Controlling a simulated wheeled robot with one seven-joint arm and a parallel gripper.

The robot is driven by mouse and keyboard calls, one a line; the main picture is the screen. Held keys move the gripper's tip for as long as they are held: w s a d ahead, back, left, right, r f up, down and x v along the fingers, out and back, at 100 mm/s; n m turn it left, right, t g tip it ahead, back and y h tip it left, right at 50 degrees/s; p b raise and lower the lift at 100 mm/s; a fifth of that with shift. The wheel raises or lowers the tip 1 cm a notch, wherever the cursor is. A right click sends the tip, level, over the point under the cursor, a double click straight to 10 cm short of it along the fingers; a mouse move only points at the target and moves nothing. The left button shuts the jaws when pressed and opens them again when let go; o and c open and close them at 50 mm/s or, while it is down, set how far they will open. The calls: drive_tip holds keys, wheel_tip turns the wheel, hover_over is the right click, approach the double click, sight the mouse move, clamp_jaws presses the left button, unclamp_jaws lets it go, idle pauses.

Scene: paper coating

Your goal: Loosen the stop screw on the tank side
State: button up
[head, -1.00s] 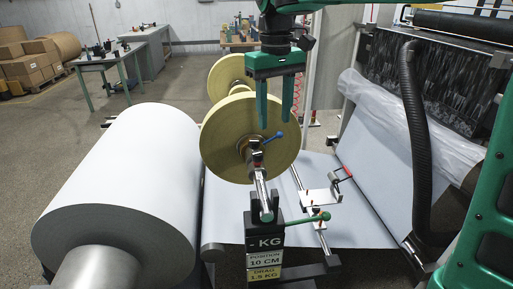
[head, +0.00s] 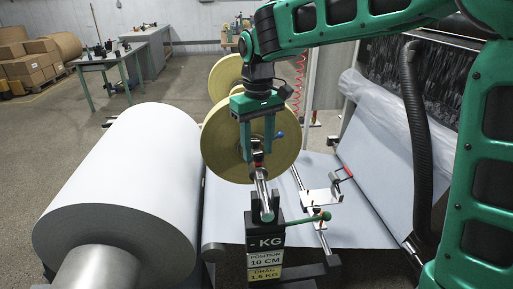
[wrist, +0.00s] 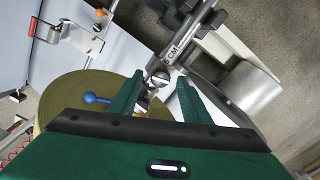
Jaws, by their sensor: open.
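My gripper (head: 257,156) is open and points down over the metal shaft (head: 262,185) in front of the yellow roll (head: 222,150). Its two fingers stand apart on either side of a small collar on the shaft. In the wrist view, a silver slotted screw head (wrist: 158,79) shows between the fingertips (wrist: 160,90), with clear gaps on both sides. A second small metal piece (wrist: 142,105) sits just behind it. The shaft carries a "CM" scale (wrist: 174,52). I cannot tell which side is the tank side, as no tank is plainly visible.
A blue-knobbed lever (wrist: 95,98) is beside the fingers, at the yellow roll. A green lever (head: 308,219) projects from the black stand (head: 264,232) in front. A large white paper roll (head: 120,190) lies left. A black hose (head: 416,120) hangs right.

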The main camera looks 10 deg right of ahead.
drive_tip(key=shift+f, duration=0.15)
drive_tip(key=shift+c, duration=0.3)
drive_tip(key=c, duration=1)
drive_tip(key=shift+n, duration=0.4)
drive_tip(key=n, duration=0.5)
drive_tip(key=shift+n, duration=0.3)
drive_tip(key=n, duration=0.6)
drive_tip(key=shift+d, duration=0.1)
drive_tip(key=shift+n, duration=0.3)
